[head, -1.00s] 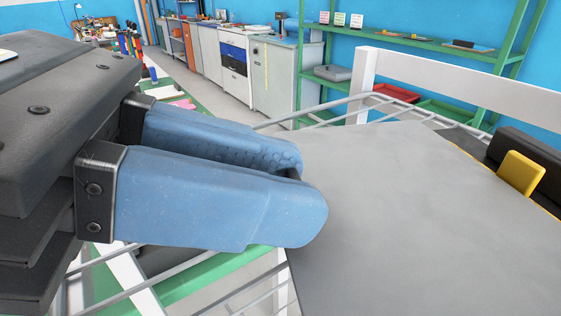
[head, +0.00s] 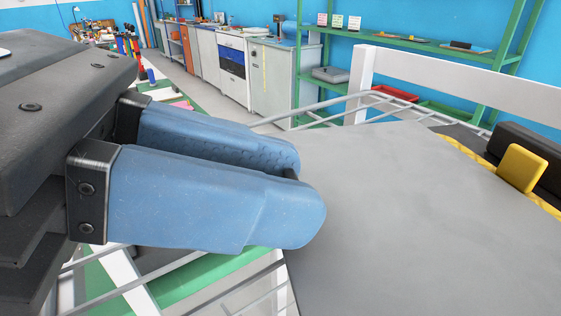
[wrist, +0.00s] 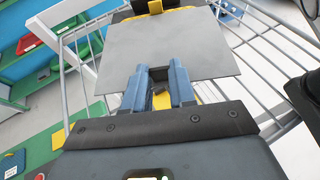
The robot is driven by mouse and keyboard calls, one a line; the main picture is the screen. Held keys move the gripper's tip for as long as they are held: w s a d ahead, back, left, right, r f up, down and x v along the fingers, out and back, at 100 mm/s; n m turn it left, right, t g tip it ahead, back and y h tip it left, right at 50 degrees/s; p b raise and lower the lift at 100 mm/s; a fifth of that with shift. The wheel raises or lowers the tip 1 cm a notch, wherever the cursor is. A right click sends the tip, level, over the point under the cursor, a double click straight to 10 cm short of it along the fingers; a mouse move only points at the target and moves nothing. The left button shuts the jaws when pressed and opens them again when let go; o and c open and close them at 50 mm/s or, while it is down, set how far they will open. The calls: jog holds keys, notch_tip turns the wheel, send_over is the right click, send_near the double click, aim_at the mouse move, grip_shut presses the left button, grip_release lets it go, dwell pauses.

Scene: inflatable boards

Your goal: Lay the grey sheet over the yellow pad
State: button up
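The grey sheet (head: 420,215) is a flat, stiff-looking panel that fills the right of the head view. It also shows in the wrist view (wrist: 165,48). My gripper (head: 305,190) has its two blue fingers at the sheet's near edge, with a small dark piece between the tips. The narrow finger gap suggests it is closed on that piece at the sheet's edge. The yellow pad (head: 475,152) is mostly hidden under the sheet. A strip shows along the far edge, and bits show in the wrist view (wrist: 75,126).
A yellow block (head: 521,168) stands against a black bar (head: 540,155) at the sheet's far side. White metal rails (head: 320,112) surround the sheet. A green shelf unit (head: 420,42) and grey cabinets (head: 272,78) stand behind.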

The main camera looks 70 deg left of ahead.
jog(key=o, duration=0.5)
jog(key=shift+v, duration=3.9)
